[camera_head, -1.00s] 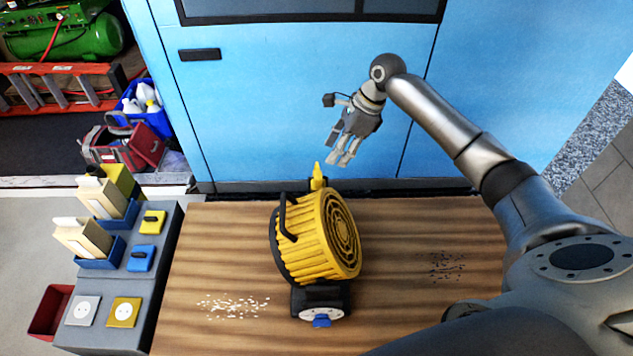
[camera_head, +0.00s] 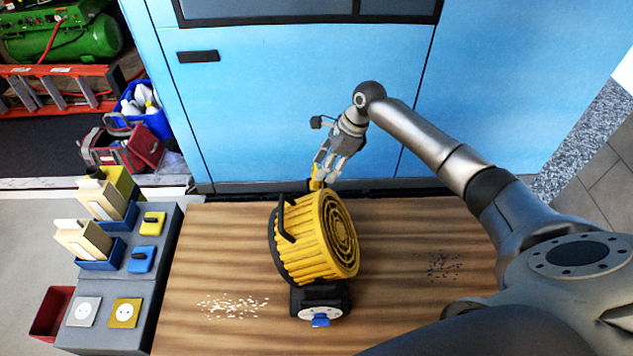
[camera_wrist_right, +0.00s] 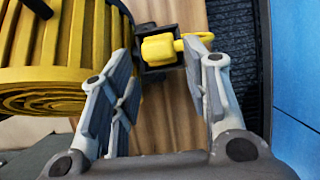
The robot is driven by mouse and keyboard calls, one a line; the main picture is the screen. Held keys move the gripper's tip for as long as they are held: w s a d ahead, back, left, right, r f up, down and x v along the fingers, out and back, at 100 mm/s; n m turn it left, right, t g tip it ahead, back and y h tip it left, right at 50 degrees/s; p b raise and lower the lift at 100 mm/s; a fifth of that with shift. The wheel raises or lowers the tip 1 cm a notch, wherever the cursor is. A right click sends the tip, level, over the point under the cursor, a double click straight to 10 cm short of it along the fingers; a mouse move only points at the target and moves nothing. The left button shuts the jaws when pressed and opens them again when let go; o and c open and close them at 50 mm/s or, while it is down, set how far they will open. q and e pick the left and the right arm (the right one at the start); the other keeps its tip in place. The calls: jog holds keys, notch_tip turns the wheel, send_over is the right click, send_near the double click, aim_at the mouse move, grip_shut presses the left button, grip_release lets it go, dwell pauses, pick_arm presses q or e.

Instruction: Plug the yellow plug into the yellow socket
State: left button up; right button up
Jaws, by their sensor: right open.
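The yellow plug (camera_wrist_right: 158,48) sits in a dark holder behind a ribbed yellow drum-shaped machine (camera_head: 322,238); a yellow cord curves from it. It also shows in the head view (camera_head: 315,184), partly covered by my fingers. My right gripper (camera_head: 326,178) is open above the plug. In the right wrist view its fingers (camera_wrist_right: 158,62) are spread, with the plug ahead between their tips; I cannot tell whether they touch it. The yellow socket (camera_head: 125,313) is on the grey bench at the left, beside a white socket (camera_head: 83,311). My left gripper is out of view.
A blue plug (camera_head: 320,322) sits at the machine's front. Blue bins (camera_head: 100,265) with cartons, a yellow switch (camera_head: 153,223) and a blue switch (camera_head: 141,259) are on the grey bench (camera_head: 165,285). The wooden top (camera_head: 205,240) is mostly clear. A blue cabinet (camera_head: 280,110) stands behind.

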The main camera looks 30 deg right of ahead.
aim_at(316, 182)
jog(key=p+x, duration=0.1)
jog(key=x, duration=0.4)
jog(key=shift+w+a+r, duration=0.1)
jog(key=shift+a, duration=0.05)
jog(key=shift+c, duration=0.4)
jog(key=c, duration=0.6)
jog(key=shift+c, duration=0.2)
